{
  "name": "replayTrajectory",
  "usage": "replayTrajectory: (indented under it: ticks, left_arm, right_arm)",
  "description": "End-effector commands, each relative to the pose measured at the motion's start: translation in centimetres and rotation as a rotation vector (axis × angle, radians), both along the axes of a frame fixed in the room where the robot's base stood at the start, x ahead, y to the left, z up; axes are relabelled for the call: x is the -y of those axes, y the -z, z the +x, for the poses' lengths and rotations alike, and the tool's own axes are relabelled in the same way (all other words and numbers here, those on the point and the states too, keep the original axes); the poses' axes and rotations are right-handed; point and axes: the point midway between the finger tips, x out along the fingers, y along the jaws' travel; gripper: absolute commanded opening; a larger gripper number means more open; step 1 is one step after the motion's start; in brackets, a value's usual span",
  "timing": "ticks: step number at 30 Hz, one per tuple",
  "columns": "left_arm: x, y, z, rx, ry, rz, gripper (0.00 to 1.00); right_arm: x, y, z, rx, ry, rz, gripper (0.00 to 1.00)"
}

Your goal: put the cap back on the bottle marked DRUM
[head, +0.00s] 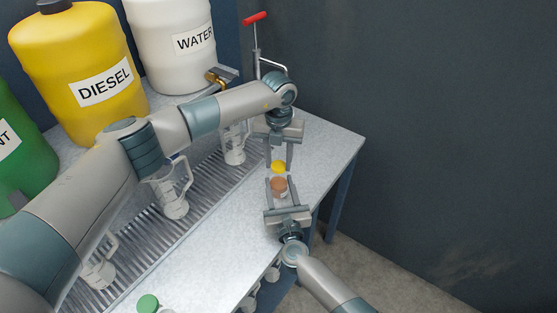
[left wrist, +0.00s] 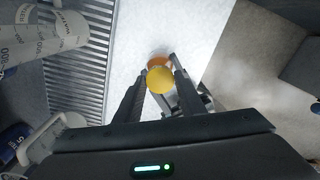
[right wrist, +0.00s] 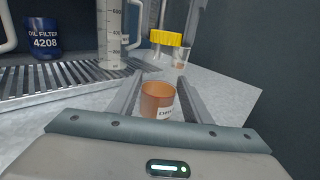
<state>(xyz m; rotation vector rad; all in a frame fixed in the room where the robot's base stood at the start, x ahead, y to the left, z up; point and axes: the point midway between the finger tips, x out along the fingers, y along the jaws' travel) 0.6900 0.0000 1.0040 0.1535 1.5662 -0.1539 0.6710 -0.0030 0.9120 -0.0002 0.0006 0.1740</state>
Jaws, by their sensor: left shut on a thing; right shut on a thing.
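The yellow cap (head: 278,167) is held between the fingers of my left gripper (head: 279,166). It also shows in the left wrist view (left wrist: 160,80) and the right wrist view (right wrist: 165,38). My right gripper (head: 279,188) is shut on a small amber bottle (head: 278,185), which is upright with an open top. In the right wrist view the bottle (right wrist: 157,98) has a white label, too small to read surely. The cap is apart from the bottle, higher and slightly beyond it. In the left wrist view the cap partly hides the bottle (left wrist: 159,60).
Jugs (head: 172,195) stand on the grated strip (head: 215,190) along the bench (head: 330,145). The DIESEL drum (head: 85,70) and WATER drum (head: 170,40) stand behind. A green cap (head: 148,303) shows at the near edge.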

Motion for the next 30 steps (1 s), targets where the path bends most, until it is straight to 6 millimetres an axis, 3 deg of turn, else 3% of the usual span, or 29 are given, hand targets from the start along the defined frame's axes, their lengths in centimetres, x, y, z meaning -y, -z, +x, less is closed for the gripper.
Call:
replayTrajectory:
  ticks: [24,27,30]
  left_arm:
    - [-0.07,0.07,0.07,0.001,1.255,0.001,0.09]
    - [-0.07,0.08,0.11,0.001,1.390,0.002,0.09]
    - [-0.05,0.09,0.09,0.002,1.400,0.001,0.09]
  right_arm:
    - [0.05,0.02,0.01,0.000,0.001,0.000,0.00]
    - [0.05,0.03,0.00,0.000,0.001,0.000,0.00]
    - [0.05,0.03,0.00,0.000,0.001,0.000,0.00]
